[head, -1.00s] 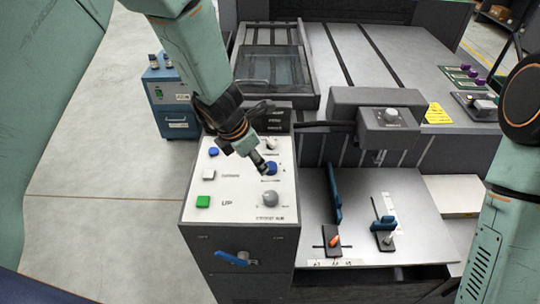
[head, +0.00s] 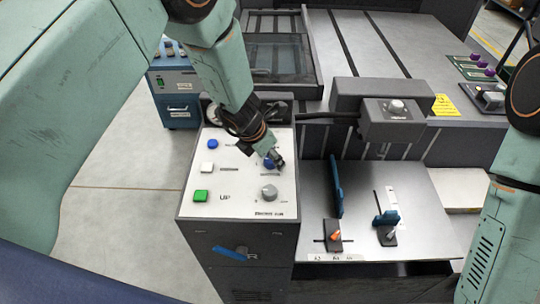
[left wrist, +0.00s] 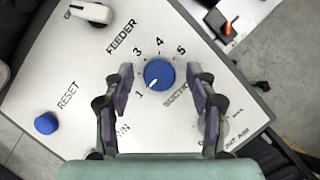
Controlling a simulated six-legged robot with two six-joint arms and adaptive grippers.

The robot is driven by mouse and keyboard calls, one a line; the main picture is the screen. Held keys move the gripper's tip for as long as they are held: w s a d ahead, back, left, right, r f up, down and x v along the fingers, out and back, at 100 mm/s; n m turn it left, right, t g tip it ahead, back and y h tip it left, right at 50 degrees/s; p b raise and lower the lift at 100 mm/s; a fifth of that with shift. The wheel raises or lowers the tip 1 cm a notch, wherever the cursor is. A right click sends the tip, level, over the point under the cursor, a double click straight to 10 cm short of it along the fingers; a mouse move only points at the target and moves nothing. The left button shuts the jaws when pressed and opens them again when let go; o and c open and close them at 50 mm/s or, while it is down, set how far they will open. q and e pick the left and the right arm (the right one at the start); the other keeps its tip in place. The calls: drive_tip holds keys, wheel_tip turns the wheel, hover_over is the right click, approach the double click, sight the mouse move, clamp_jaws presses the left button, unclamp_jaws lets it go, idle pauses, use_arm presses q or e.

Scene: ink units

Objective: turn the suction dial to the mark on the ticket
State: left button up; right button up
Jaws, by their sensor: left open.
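The blue suction dial (left wrist: 159,74) sits on the white control panel, with a white pointer line aimed down-left, toward the 1. The printed 1, 3, 4 and 5 show around it. My left gripper (left wrist: 161,92) is open, with one finger on each side of the dial and gaps visible. In the head view the left gripper (head: 275,157) partly covers the dial (head: 268,164). A yellow slip (head: 446,104), possibly the ticket, lies on the machine at the right; its print is too small to read. My right gripper is out of view.
The panel (head: 234,178) also carries a grey knob (head: 269,193), a green button (head: 201,196), a white button (head: 206,168) and a blue button (head: 212,144). A blue box (head: 173,88) stands behind left.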

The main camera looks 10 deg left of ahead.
use_arm(q)
drive_tip(key=shift+w+f, duration=0.1)
drive_tip(key=shift+f, duration=0.1)
drive_tip(key=shift+s+a+r, duration=0.1)
drive_tip(key=shift+s+r, duration=0.1)
drive_tip(key=shift+s, duration=0.1)
drive_tip(key=shift+c, duration=0.7)
drive_tip(key=shift+w+f, duration=0.2)
drive_tip(key=shift+w, duration=0.05)
drive_tip(key=c, duration=1)
